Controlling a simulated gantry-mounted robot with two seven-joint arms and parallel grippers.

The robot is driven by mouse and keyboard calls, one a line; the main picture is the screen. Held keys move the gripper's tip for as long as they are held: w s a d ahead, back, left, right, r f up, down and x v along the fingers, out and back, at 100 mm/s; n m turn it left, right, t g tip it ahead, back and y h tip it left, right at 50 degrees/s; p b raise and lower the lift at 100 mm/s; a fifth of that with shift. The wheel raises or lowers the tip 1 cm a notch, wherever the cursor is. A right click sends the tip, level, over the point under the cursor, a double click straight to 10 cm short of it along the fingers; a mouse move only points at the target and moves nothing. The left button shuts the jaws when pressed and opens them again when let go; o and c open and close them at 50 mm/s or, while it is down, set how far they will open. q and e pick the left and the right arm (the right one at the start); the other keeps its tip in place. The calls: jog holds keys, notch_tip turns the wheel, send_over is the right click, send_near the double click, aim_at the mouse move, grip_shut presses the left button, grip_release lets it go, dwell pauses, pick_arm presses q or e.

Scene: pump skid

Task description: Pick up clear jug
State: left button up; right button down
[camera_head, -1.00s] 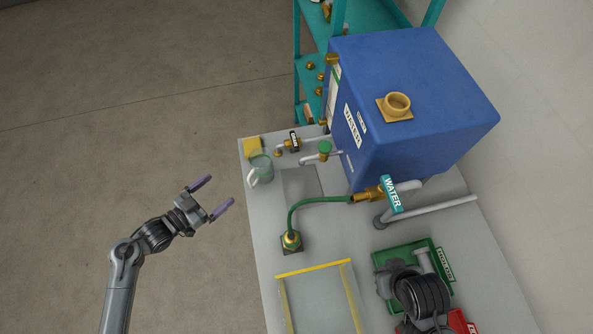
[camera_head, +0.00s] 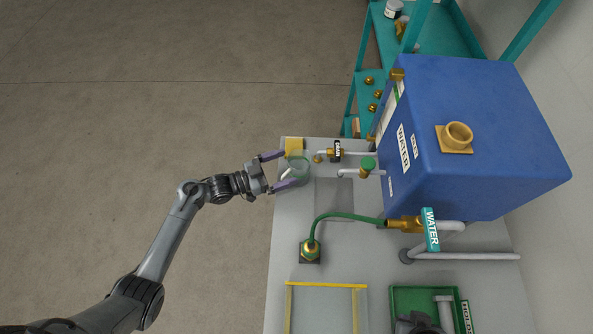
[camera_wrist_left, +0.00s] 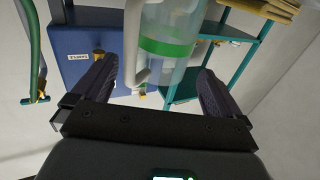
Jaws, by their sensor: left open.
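The clear jug (camera_head: 299,168) stands near the left edge of the grey bench. In the left wrist view the jug (camera_wrist_left: 172,48) is see-through, with a green band and a pale handle (camera_wrist_left: 134,42) on the gripper's side. My left gripper (camera_head: 278,171) is open at the jug's left side, its purple fingertips pointing at it. In the left wrist view the gripper's dark fingers (camera_wrist_left: 155,68) stand to either side of the jug and handle, with gaps visible. Contact cannot be told.
A yellow block (camera_head: 294,146) sits just behind the jug. Valve pipes (camera_head: 352,154) from the blue tank (camera_head: 480,110) reach in close on the right. A green hose (camera_head: 345,216) and a yellow-edged tray (camera_head: 327,287) lie nearer. The floor on the left is clear.

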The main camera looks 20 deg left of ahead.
aim_at(293, 163)
pick_arm(q)
jog(key=shift+r+x, duration=0.2)
jog(key=shift+x, duration=1.6)
jog(key=shift+c, duration=0.2)
jog(key=c, duration=1.3)
